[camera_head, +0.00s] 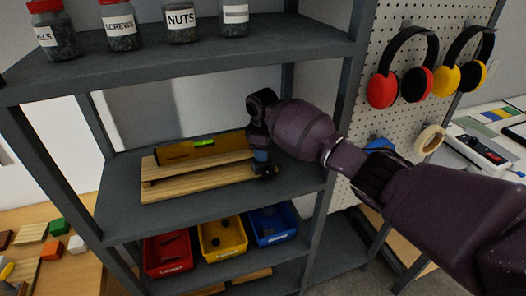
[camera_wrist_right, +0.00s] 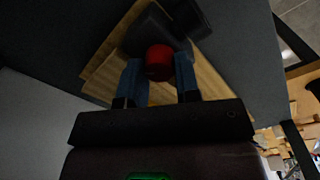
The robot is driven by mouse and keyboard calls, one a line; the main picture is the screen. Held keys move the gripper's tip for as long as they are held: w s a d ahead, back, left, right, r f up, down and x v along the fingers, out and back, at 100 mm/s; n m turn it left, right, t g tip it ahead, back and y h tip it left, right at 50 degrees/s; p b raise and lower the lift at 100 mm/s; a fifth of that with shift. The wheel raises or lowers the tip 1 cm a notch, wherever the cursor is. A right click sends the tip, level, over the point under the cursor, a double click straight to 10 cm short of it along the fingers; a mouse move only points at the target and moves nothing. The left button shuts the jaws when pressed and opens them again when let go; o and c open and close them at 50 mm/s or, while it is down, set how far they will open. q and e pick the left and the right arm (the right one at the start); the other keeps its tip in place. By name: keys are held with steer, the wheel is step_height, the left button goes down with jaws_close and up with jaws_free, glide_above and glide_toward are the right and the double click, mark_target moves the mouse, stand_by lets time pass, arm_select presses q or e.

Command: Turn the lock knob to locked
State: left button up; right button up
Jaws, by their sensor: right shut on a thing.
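The lock knob (camera_wrist_right: 159,60) is a red round piece in the right wrist view, in front of a dark body (camera_wrist_right: 148,32) that lies by the wooden boards. My right gripper (camera_wrist_right: 157,82) has its two blue fingers on either side of the red knob and is shut on it. In the head view my right arm reaches in from the right, and the right gripper (camera_head: 262,160) is at the right end of the boards on the middle shelf. The knob is hidden there, and which way it is turned cannot be told. My left gripper is not in view.
Wooden boards (camera_head: 205,184) and a yellow level (camera_head: 188,153) lie on the middle shelf (camera_head: 125,215). The upper shelf (camera_head: 200,58) holds several labelled jars. Red, yellow and blue bins (camera_head: 168,256) stand below. A pegboard (camera_head: 385,115) with ear defenders is at the right.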

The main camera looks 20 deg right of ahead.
steer(key=m, duration=0.4)
steer(key=shift+m, duration=0.3)
steer(key=m, duration=0.4)
steer(key=shift+w+r+m, duration=0.1)
steer(key=shift+m, duration=0.2)
steer(key=o, duration=0.9)
step_height(320, 180, up, 6)
steer(key=shift+a+r+b, duration=0.15)
steer(key=shift+b, duration=0.2)
steer(key=shift+r, duration=0.55)
